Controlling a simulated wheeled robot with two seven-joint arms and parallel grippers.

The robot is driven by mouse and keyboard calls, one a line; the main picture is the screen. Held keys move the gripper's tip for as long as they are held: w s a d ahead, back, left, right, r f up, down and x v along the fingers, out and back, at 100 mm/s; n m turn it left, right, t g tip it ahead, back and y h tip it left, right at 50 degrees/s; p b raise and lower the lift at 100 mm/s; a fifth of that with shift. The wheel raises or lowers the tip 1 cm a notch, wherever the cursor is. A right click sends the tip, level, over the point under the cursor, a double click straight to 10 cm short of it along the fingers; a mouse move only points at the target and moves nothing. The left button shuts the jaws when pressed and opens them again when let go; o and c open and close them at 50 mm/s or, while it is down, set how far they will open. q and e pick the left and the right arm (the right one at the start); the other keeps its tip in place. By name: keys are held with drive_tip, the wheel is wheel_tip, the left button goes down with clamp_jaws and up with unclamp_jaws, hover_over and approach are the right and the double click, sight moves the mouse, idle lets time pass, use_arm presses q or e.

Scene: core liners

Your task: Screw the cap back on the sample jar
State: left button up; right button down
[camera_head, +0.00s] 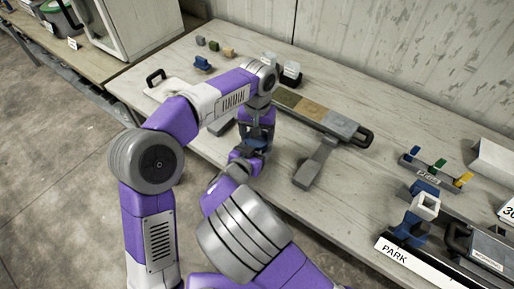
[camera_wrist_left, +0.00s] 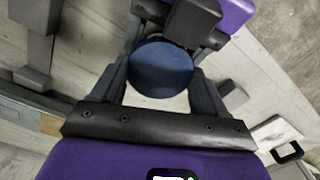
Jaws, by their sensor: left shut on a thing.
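A round dark blue cap (camera_wrist_left: 160,68) shows from above in the left wrist view, between the two fingers of my left gripper (camera_wrist_left: 160,88). The fingers close on it from both sides. In the head view my left gripper (camera_head: 258,136) points down over the front part of the table. My right gripper (camera_head: 246,161) comes in low from the front, just below the left one. Its dark parts also show at the top of the left wrist view (camera_wrist_left: 195,22), right beside the cap. The jar's body is hidden, and so is what lies between the right fingers.
On the wooden table (camera_head: 195,153), a long tray with a black handle (camera_head: 362,137) lies behind the grippers. Small coloured blocks (camera_head: 213,46) sit at the back left. A "PARK" rack (camera_head: 395,253) stands at front right.

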use_arm(q)
drive_tip(key=m, duration=1.1)
drive_tip(key=shift+m, duration=0.4)
drive_tip(key=o, duration=1.1)
drive_tip(key=shift+o, duration=0.3)
drive_tip(key=shift+s+d, duration=0.1)
drive_tip(key=shift+s, duration=0.05)
drive_tip(key=shift+r, duration=2.25)
